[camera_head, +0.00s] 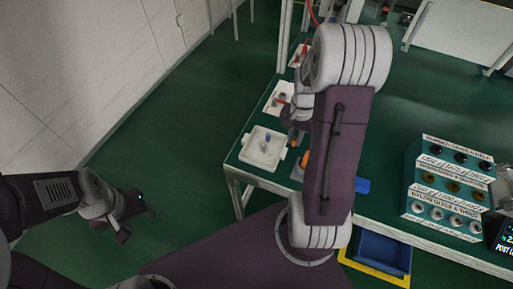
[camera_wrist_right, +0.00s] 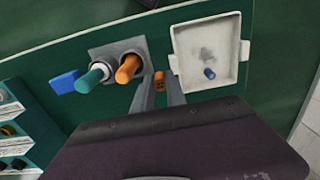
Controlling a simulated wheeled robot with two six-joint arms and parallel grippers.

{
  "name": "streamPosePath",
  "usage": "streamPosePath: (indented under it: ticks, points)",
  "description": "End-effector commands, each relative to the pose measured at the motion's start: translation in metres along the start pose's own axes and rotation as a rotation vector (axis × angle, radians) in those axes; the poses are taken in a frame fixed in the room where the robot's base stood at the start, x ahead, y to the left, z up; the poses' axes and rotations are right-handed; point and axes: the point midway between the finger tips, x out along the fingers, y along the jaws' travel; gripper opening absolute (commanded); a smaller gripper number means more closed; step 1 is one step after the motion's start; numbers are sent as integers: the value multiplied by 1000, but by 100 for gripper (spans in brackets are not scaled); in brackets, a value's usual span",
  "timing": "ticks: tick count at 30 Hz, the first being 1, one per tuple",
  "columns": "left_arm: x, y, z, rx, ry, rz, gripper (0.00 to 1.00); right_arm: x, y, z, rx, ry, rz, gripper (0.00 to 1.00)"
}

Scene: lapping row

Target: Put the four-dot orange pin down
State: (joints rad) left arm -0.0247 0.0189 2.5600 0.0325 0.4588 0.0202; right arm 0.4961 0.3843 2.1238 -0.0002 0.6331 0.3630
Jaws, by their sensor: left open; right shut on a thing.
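In the right wrist view, my right gripper (camera_wrist_right: 159,88) is shut on a small orange pin (camera_wrist_right: 159,77) with dark dots on its end. The pin is held between the fingertips, beside a white tray (camera_wrist_right: 230,45) and a grey holder (camera_wrist_right: 106,52). Its lower part and any contact below are hard to tell. In the head view my right arm covers most of that gripper. The white tray also shows in the head view (camera_head: 252,157), with a blue pin (camera_head: 267,138) in it. My left gripper (camera_head: 128,232) is open and empty, low over the floor at left.
The grey holder carries a teal handle (camera_wrist_right: 92,80) and a larger orange handle (camera_wrist_right: 128,69). A blue block (camera_wrist_right: 63,82) lies beside it. More small trays (camera_head: 277,99) stand further back along the green bench. A labelled rack (camera_head: 446,187) stands at right. The tray has bare floor around the blue pin.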

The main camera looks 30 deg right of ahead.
Motion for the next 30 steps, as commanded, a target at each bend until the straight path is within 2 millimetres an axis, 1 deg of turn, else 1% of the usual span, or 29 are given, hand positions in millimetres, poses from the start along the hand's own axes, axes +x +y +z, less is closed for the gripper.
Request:
streamPosePath:
  ticks: [3,5,8,12,15,18,21,25,30]
  points:
    - [-1,0,0,0,0,0,52,0,1,-1,6,-1,0,0]
    - [0,0,0,0,0,0,52,3,-4,0,3,-1,0,0]
    - [0,0,0,0,0,0,52,16,-25,6,-3,-4,2,0]
    - [0,0,0,0,0,0,52,40,-65,14,-3,-4,2,0]
    - [0,0,0,0,0,0,52,55,-89,19,-2,-3,2,0]
    - [-1,0,0,0,0,0,52,65,-105,22,2,-1,1,0]
    - [-1,0,0,0,0,0,52,69,-113,23,5,0,0,0]
    - [-1,0,0,0,0,0,52,73,-114,24,6,-1,1,0]
    - [0,0,0,0,0,0,52,103,-112,24,6,-4,3,0]
